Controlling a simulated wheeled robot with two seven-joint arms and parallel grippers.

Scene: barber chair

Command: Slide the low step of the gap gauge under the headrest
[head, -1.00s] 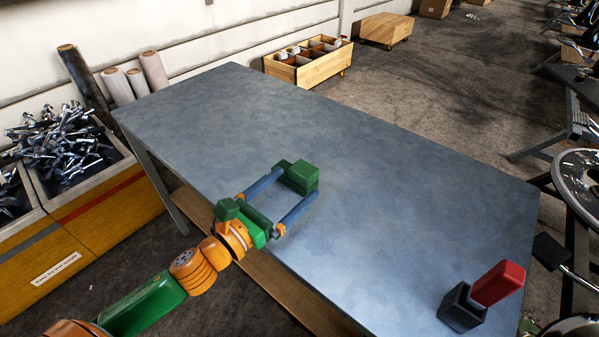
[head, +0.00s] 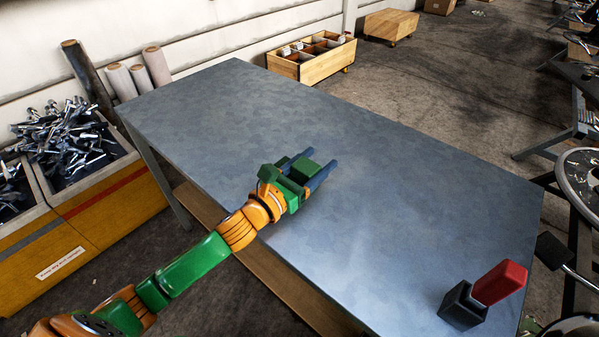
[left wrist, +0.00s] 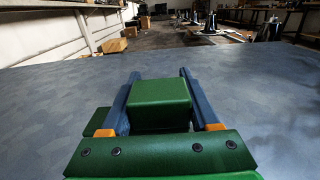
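The green stepped block, which I take as the gap gauge (head: 306,166), lies on the grey-blue table. In the left wrist view its tall part (left wrist: 160,103) sits between my blue fingers, and a lower green part (left wrist: 103,117) shows to the left, outside the left finger. My left gripper (head: 320,159) is low over the table, its fingers against both sides of the tall part. A red block (head: 499,283) leans upward from a black box-like base (head: 462,307) at the table's right front; it may be the headrest, but I cannot tell. My right gripper is not in view.
The table (head: 400,200) is bare between the gauge and the red block. Left of the table stand yellow bins (head: 95,205) of metal parts and several rolls (head: 120,80). A wooden crate (head: 325,62) stands on the floor behind.

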